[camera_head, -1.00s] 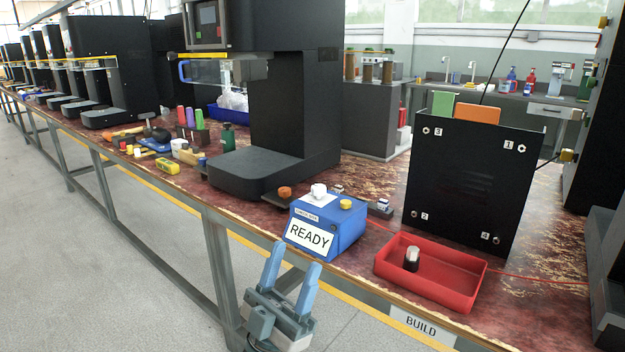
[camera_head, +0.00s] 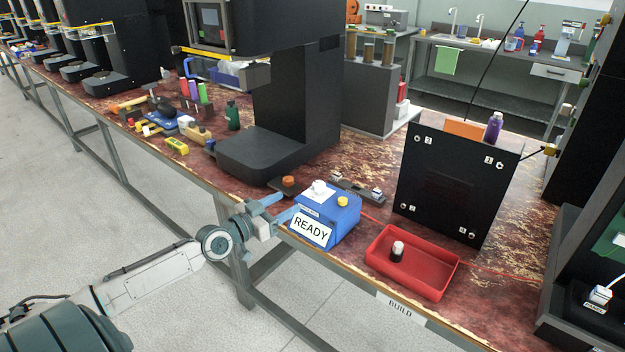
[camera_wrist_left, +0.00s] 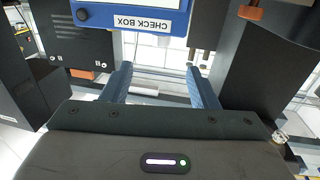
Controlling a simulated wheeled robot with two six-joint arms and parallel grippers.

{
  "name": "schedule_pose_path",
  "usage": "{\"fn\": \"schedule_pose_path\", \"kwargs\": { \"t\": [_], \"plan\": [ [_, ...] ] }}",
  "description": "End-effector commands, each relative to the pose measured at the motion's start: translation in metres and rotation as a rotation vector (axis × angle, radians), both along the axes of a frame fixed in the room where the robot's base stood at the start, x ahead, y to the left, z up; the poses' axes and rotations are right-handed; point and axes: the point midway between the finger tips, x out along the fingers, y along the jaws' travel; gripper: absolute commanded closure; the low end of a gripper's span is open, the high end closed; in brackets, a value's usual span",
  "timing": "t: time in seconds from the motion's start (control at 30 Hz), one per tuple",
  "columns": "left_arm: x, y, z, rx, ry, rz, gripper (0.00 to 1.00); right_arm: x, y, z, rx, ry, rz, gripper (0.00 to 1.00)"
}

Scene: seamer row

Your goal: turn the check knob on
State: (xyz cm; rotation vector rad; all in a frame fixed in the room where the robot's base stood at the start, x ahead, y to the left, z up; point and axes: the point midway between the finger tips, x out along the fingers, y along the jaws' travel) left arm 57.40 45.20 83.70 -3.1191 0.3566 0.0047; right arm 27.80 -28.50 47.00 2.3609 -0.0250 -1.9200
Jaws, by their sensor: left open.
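The blue check box (camera_head: 340,226) stands at the table's front edge, with a sign reading READY on its front. A white knob (camera_head: 318,187) on a pale plate and a yellow round part (camera_head: 342,201) are on its top. My left gripper (camera_head: 278,207) is open and empty at the left of the box, below the knob's height. Its two blue fingers also show in the left wrist view (camera_wrist_left: 160,85). My right gripper is not in view.
A red tray (camera_head: 436,283) with a dark, white-topped cylinder (camera_head: 397,251) lies right of the box. A black panel (camera_head: 450,190) stands behind the tray. A black machine (camera_head: 290,100) rises behind the box, with an orange-topped part (camera_head: 288,182) near its base.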

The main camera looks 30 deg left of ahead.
Motion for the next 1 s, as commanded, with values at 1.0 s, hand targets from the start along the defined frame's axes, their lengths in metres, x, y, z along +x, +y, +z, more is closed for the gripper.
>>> {"fn": "schedule_pose_path", "kwargs": {
  "t": [1.0],
  "plan": [
    [0.104,-0.025,0.000,-0.003,-0.003,0.000,0.46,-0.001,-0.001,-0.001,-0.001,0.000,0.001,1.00]
  ]
}}
